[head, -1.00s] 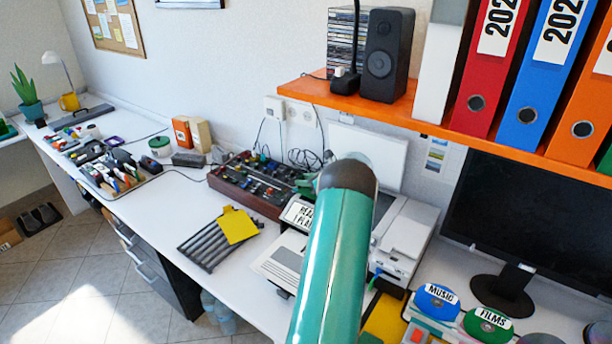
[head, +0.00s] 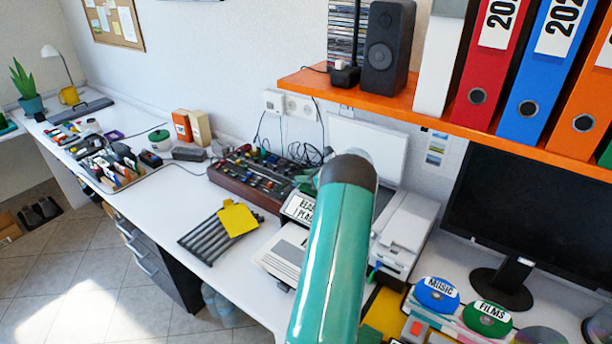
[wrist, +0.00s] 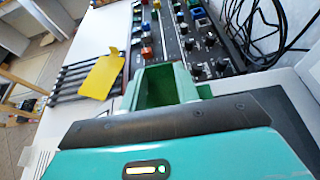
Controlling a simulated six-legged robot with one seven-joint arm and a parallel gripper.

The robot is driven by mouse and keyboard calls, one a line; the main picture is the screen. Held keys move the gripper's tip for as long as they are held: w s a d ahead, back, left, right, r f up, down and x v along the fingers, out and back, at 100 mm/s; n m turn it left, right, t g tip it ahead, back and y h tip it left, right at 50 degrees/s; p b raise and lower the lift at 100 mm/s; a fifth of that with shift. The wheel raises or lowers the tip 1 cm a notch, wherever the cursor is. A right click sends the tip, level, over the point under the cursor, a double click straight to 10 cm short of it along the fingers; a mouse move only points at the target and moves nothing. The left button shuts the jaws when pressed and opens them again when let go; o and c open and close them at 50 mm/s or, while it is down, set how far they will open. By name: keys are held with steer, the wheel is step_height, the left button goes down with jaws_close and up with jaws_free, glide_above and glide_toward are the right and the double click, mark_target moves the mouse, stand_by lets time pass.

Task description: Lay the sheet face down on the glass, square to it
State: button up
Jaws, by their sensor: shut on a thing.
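In the head view a white sheet (head: 297,208) with dark lettering shows tilted, just left of my arm. It is directly below the green tip of my gripper (head: 306,184). The wrist view shows my gripper (wrist: 167,82) with its green fingers close together, just in front of the mixer. The place where they grip is hidden, and the sheet cannot be made out clearly there. The scanner's pale lid (head: 368,150) stands open behind my arm. My arm covers most of the glass.
The mixer (head: 250,178) with loose cables is behind my gripper. A dark slatted rack (head: 205,242) with a yellow piece (head: 238,219) lies left. A white printer-like box (head: 405,235) is right. An orange shelf (head: 335,92) overhangs the back.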

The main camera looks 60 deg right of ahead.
steer(key=shift+f, duration=0.1)
steer(key=o, duration=1)
steer(key=shift+o, duration=0.2)
steer(key=shift+s, duration=0.15)
steer(key=v, duration=1.3)
steer(key=shift+s+a, duration=0.1)
steer(key=shift+s, duration=0.2)
